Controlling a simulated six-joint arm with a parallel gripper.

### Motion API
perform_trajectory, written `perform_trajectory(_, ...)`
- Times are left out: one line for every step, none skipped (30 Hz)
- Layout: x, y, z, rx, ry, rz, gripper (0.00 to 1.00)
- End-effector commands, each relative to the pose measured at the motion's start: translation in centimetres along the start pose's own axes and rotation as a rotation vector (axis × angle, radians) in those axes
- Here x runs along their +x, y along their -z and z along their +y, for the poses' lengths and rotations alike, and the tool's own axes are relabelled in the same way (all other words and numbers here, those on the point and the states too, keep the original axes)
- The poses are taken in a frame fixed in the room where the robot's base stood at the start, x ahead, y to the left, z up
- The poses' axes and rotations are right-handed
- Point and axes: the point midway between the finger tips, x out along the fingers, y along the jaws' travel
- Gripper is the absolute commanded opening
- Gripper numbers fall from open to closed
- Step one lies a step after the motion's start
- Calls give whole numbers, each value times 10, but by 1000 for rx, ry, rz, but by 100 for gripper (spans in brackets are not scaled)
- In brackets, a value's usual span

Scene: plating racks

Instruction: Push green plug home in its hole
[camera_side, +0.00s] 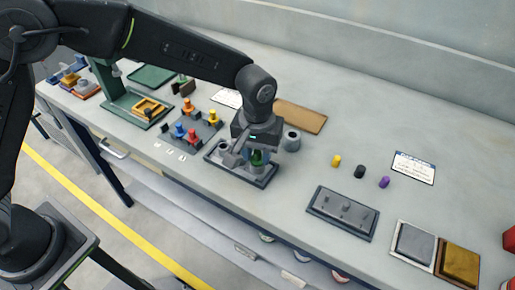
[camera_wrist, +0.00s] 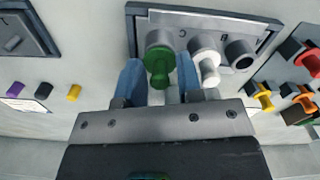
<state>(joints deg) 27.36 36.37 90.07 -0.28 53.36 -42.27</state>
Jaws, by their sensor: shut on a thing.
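The green plug (camera_wrist: 158,66) stands between the two blue fingers of my gripper (camera_wrist: 160,78) in the wrist view, and they are shut on it. Its lower end meets a grey round socket (camera_wrist: 157,38) on the dark-rimmed plate (camera_wrist: 210,14). How deep it sits in the hole cannot be told. In the side view the green plug (camera_side: 257,158) shows under my gripper (camera_side: 256,151), over the right part of the plate (camera_side: 240,176). A white plug (camera_wrist: 207,64) stands in the neighbouring socket, close to my right-hand finger. A further socket (camera_wrist: 240,53) is open and empty.
A rack with red, blue and yellow plugs (camera_side: 190,130) stands left of the plate. A grey cylinder (camera_side: 292,140) stands close behind my gripper. Yellow, black and purple pegs (camera_side: 360,171) and a dark plate (camera_side: 342,212) lie to the right. Bare bench lies between.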

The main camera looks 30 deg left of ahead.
Motion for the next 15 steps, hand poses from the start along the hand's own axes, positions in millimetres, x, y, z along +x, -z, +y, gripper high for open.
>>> perform_trajectory(2,0,0,0,0,0,12)
perform_trajectory(2,0,0,0,0,0,12)
perform_trajectory(3,0,0,0,0,0,12)
perform_trajectory(4,0,0,0,0,0,12)
perform_trajectory(5,0,0,0,0,0,12)
perform_trajectory(6,0,0,0,0,0,12)
perform_trajectory(6,0,0,0,0,0,36)
perform_trajectory(6,0,0,0,0,0,39)
perform_trajectory(6,0,0,0,0,0,43)
perform_trajectory(6,0,0,0,0,0,46)
perform_trajectory(6,0,0,0,0,0,49)
perform_trajectory(5,0,0,0,0,0,53)
perform_trajectory(5,0,0,0,0,0,56)
perform_trajectory(5,0,0,0,0,0,58)
perform_trajectory(5,0,0,0,1,0,62)
